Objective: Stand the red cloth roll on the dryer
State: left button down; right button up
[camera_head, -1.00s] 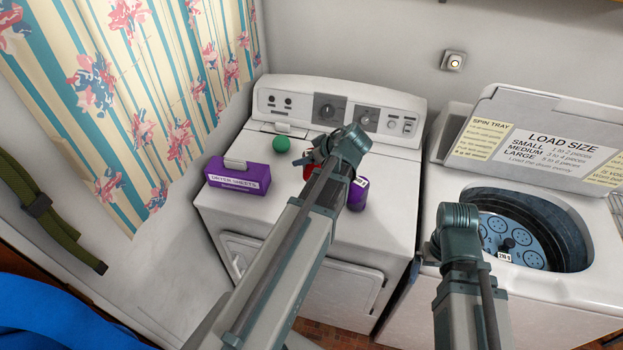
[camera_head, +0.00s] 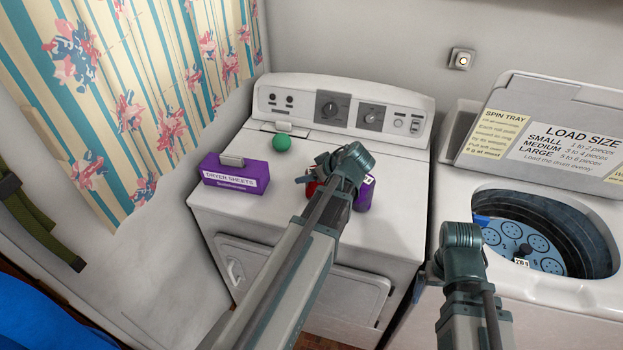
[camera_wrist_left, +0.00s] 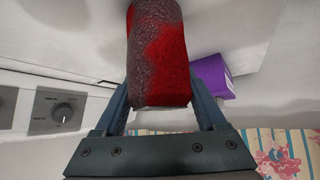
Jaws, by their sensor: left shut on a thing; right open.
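The red cloth roll (camera_head: 311,188) is over the dryer top (camera_head: 260,215). It is mostly hidden behind my left arm in the head view. In the left wrist view, the mottled red and grey roll (camera_wrist_left: 158,50) sits between the two fingers of my left gripper (camera_wrist_left: 160,98), which is shut on it. In the head view my left gripper (camera_head: 316,176) is above the middle of the dryer. I cannot tell whether the roll touches the dryer. My right gripper (camera_head: 432,273) is open and mostly hidden behind its wrist, in front of the washer.
The dryer's control panel (camera_head: 300,105) rises behind. The open washer (camera_head: 560,285) is at right.

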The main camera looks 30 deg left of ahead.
pick_arm(q)
grip_release()
jog(key=p+v, duration=0.8)
jog(key=v, duration=0.4)
jog(key=shift+p, duration=0.35)
jog(key=b+x, duration=0.8)
jog(key=x, duration=0.4)
jog(key=shift+f+b, duration=0.2)
jog(key=shift+b, duration=0.2)
jog(key=shift+r+p, duration=0.6)
jog(key=shift+r, duration=0.05)
